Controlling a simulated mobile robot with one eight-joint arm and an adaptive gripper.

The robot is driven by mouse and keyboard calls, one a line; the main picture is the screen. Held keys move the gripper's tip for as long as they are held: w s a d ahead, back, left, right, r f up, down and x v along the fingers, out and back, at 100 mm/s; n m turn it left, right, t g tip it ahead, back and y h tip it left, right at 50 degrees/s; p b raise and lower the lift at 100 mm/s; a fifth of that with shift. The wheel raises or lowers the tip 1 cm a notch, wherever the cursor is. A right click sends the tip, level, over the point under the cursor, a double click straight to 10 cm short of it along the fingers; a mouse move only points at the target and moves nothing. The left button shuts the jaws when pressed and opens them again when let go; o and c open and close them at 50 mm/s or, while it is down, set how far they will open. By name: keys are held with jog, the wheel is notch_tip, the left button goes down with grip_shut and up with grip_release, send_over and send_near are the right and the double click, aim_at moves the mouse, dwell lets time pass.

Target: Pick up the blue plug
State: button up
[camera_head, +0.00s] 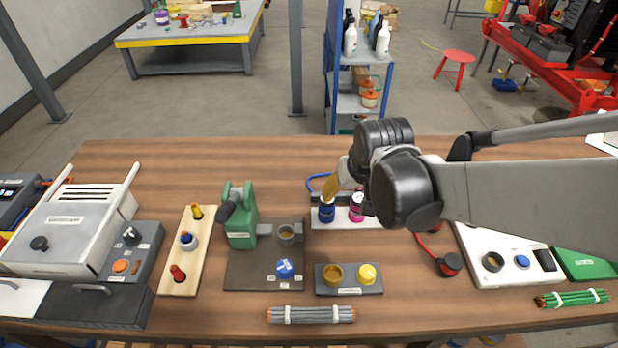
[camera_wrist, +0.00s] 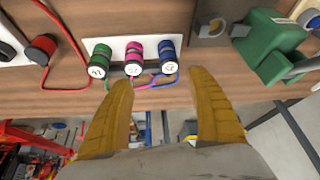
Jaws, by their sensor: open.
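The blue plug (camera_head: 326,212) stands upright at the left of a white strip (camera_head: 322,223), left of a magenta plug (camera_head: 357,208). A blue cable loops behind it. In the wrist view, the blue plug (camera_wrist: 167,55) is at the right end of the row, with the magenta plug (camera_wrist: 134,58) and a green plug (camera_wrist: 97,57) beside it. My gripper (camera_wrist: 161,78) is open and empty, its yellow fingers apart, with the blue plug beyond the gap between them. In the head view, my gripper (camera_head: 336,183) is just above and behind the plug; my arm hides the green plug.
A green pump (camera_head: 241,220) on a dark plate stands left of the strip. A dark block (camera_head: 348,290) with yellow parts lies in front. A red plug with cable (camera_head: 448,264) and a white panel (camera_head: 508,262) are to the right. Bare wood shows behind the pump.

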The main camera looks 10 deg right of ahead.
jog(key=p, duration=0.2)
send_near(327, 205)
jog(key=w, duration=0.2)
jog(key=shift+g, duration=0.4)
jog(key=b+x, duration=0.1)
jog(key=x, duration=0.3)
jog(key=b+x, duration=0.2)
jog(key=x, duration=0.2)
jog(key=b+x, duration=0.2)
jog(key=x, duration=0.2)
jog(key=shift+w+d+r, duration=0.1)
jog(key=shift+w+d, duration=0.1)
jog(key=shift+d, duration=0.15)
jog(key=shift+r, duration=0.1)
jog(key=shift+s, duration=0.1)
jog(key=c, duration=1.4)
